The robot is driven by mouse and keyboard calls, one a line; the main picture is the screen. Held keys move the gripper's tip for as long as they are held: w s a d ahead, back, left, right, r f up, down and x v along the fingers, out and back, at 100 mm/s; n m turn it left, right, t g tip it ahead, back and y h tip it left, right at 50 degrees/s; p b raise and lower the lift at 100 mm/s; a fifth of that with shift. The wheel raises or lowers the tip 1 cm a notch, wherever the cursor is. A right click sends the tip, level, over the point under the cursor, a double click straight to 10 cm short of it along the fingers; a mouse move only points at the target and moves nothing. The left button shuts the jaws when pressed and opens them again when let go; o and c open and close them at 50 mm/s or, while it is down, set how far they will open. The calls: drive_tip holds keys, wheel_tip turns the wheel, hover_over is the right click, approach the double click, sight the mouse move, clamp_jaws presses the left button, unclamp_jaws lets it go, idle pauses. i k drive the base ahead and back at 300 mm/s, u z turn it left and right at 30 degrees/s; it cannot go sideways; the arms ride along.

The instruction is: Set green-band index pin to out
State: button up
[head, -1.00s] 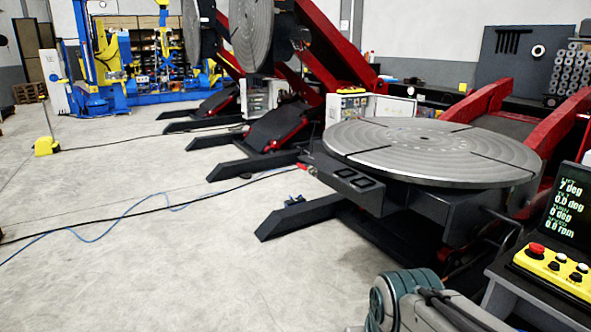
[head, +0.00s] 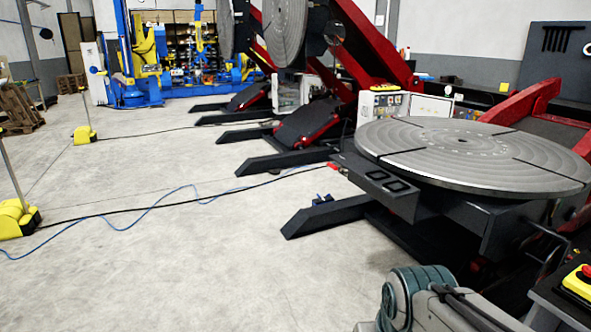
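The tilting positioner's round grey table (head: 470,150) lies flat at the right in the head view, on a dark base with a foot (head: 330,215) reaching left. A small red part (head: 334,167) sticks out at the left edge of its frame. A small blue part (head: 322,200) is on the foot below. I cannot make out a green-band index pin or its position. My gripper is not in view; only part of my arm shows at the bottom right, in front of the positioner.
A yellow control box with a red button (head: 579,282) is cut off at the right edge. Black and blue cables (head: 150,209) cross the floor. Yellow-based posts (head: 16,218) stand at the left. More positioners stand behind.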

sight(334, 167)
drive_tip(key=u, duration=0.4)
drive_tip(key=i, duration=3.15)
drive_tip(key=z, duration=0.6)
drive_tip(key=i, duration=0.75)
drive_tip(key=z, duration=0.3)
